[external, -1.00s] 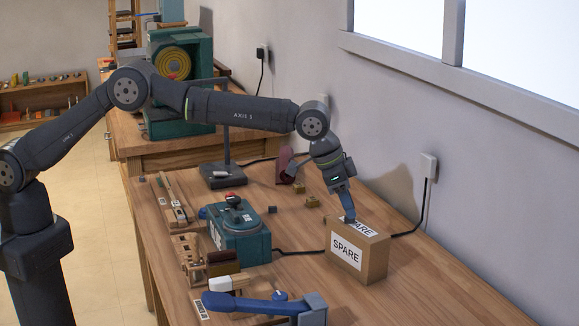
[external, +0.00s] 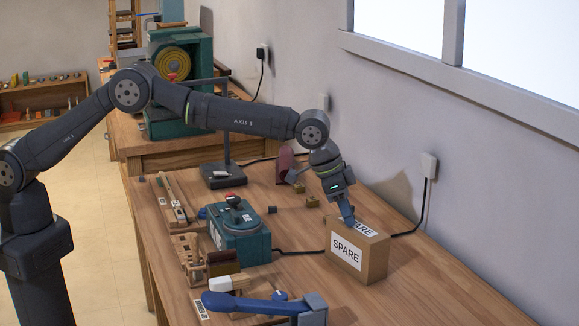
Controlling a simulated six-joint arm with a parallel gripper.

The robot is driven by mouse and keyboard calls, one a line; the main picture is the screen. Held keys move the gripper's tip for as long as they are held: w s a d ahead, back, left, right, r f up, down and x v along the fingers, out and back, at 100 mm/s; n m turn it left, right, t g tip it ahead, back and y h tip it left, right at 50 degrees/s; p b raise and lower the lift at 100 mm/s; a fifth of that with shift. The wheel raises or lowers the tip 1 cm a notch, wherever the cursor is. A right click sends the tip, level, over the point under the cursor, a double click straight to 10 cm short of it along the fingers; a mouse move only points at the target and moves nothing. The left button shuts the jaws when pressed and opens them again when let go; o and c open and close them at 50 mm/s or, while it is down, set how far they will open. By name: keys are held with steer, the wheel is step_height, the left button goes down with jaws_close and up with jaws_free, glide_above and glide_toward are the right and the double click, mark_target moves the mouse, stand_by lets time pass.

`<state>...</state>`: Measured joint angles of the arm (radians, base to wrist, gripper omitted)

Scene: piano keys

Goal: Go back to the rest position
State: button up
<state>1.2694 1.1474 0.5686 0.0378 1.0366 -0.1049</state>
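My gripper (external: 348,219) is at the top of a brown cardboard box (external: 372,265) marked SPARE, on the right part of the wooden workbench. It points down, tilted, with its blue fingers at the back left edge of the box top. I cannot tell whether the fingertips touch the box or are just behind or above it. The fingers overlap from this side, so their opening does not show. My arm stretches from the left across the bench.
A teal device (external: 241,243) with a dark knob stands left of the box. A blue-handled tool (external: 250,304) lies in front. A stand (external: 224,176) and small wooden parts (external: 312,201) lie farther back. The wall (external: 497,190) is to the right. The bench's front right is clear.

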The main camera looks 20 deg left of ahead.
steer(key=v, duration=1.2)
steer(key=x, duration=1.1)
steer(key=shift+d+f, duration=0.1)
steer(key=shift+d, duration=0.15)
step_height(320, 180, up, 4)
steer(key=shift+f, duration=0.2)
steer(key=s+a+r, duration=0.2)
steer(key=s+r, duration=0.5)
steer(key=s, duration=0.4)
steer(key=w+a+f+n, duration=0.1)
steer(key=w+a+f, duration=0.1)
steer(key=w+a, duration=0.4)
steer(key=w+a+f+n+t, duration=0.1)
steer(key=w+a+f, duration=0.2)
steer(key=a, duration=0.9)
steer(key=w+a+f+n, duration=0.2)
steer(key=w+a+f, duration=0.1)
steer(key=w+a, duration=0.5)
steer(key=shift+w+a+t+y, duration=0.15)
steer(key=shift+a+t+y, duration=0.05)
steer(key=shift+a, duration=0.3)
steer(key=shift+w+a+t+y, duration=0.15)
steer(key=shift+a+t+y, duration=0.05)
steer(key=shift+a, duration=0.35)
steer(key=a+f+n, duration=0.1)
steer(key=a+f, duration=0.2)
steer(key=a, duration=0.9)
steer(key=shift+a+n, duration=0.25)
steer(key=shift+n, duration=0.15)
